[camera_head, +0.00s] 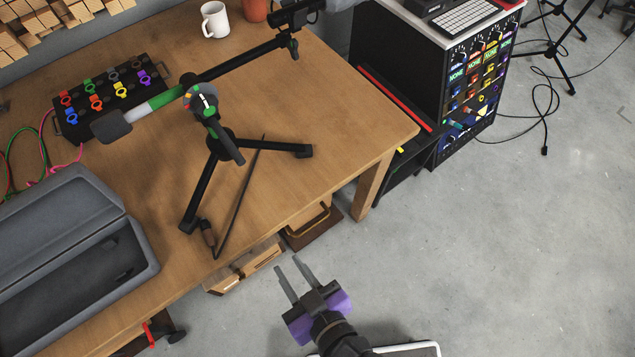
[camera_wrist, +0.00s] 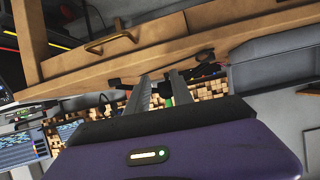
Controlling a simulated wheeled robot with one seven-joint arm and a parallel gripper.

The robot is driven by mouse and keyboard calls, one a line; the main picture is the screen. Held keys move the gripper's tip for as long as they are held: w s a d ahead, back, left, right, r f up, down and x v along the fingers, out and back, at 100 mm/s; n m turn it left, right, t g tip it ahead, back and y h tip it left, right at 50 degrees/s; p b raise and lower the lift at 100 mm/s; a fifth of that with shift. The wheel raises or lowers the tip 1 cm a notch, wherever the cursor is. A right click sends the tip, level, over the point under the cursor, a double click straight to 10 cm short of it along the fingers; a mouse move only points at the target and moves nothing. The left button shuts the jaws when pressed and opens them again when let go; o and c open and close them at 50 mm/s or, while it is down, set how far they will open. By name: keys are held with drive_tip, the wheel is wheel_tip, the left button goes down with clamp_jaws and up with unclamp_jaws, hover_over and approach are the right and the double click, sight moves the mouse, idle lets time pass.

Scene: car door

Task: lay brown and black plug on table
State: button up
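A small brown and black plug (camera_head: 208,234) lies close to the table's front edge, beside a foot of the black tripod stand. A thin dark cable or rod runs from near it back toward the stand. The wooden table (camera_head: 345,115) fills the left and middle of the head view. My gripper (camera_head: 288,263) is off the table's front edge, to the right of the plug and apart from it. Its two fingers are spread with nothing between them; they also show in the wrist view (camera_wrist: 160,82). I cannot make out the plug clearly in the wrist view.
The black tripod stand (camera_head: 222,148) stands mid-table. An open grey case (camera_head: 140,232) is at left, with a black box of coloured connectors (camera_head: 108,98) behind it. A white mug (camera_head: 215,19) is at the back. A drawer handle (camera_wrist: 110,42) shows in the wrist view.

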drive_tip(key=s+d+r+m+t+h, duration=0.1)
drive_tip(key=s+d+r, duration=0.3)
drive_tip(key=d, duration=0.4)
drive_tip(key=s+d+r+m+t+h, duration=0.1)
drive_tip(key=s+d+r+m+h, duration=0.1)
drive_tip(key=d+r, duration=0.3)
drive_tip(key=s+d+r+m+t+h, duration=0.1)
drive_tip(key=s+d+r, duration=0.4)
drive_tip(key=d, duration=0.5)
drive_tip(key=shift+s+d+r+m+t+h, duration=0.35)
drive_tip(key=shift+m+h, duration=0.35)
drive_tip(key=shift+h, duration=0.4)
